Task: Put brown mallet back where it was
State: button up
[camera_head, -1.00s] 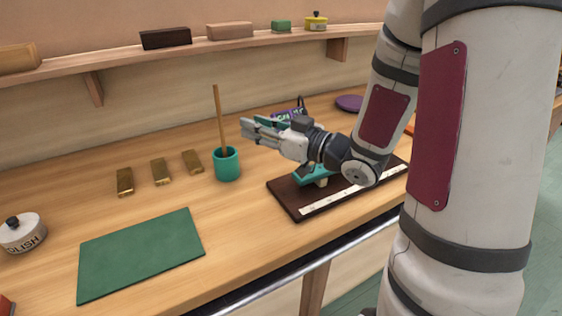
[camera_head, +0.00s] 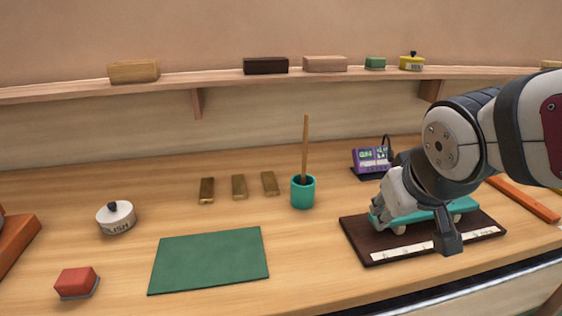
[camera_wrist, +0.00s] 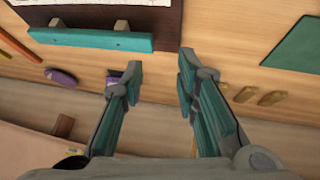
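A thin wooden stick (camera_head: 305,146) stands nearly upright in a teal cup (camera_head: 303,192) on the bench. It may be the brown mallet's handle; its lower end is hidden in the cup, so I cannot see a head. My gripper (camera_wrist: 160,78) is open and empty in the wrist view, with its two teal-padded fingers apart. In the head view my wrist is to the right of the cup, in front of the dark board (camera_head: 365,249), and my fingers are mostly hidden.
A teal bar (camera_head: 410,215) rests on the dark board, which carries a white label strip. Brass bars (camera_head: 239,187), a green mat (camera_head: 210,262), a polish tin (camera_head: 116,218) and a red block (camera_head: 76,282) lie left. A purple device (camera_head: 371,159) stands behind. A shelf (camera_head: 225,80) runs above.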

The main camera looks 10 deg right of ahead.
jog(key=s+a+g+y, duration=0.1)
jog(key=s+a+g, duration=0.1)
jog(key=s, duration=0.5)
jog(key=s+a+g+y, duration=0.1)
jog(key=s+a+g, duration=0.1)
jog(key=s+a, duration=0.3)
jog(key=shift+s+f+y, duration=0.2)
jog(key=shift+s+y, duration=0.1)
jog(key=shift+s, duration=0.65)
notch_tip(320, 180, up, 9)
jog(key=t+p, duration=0.1)
jog(key=p, duration=0.6)
jog(key=shift+t, duration=0.3)
jog(key=shift+d, duration=0.1)
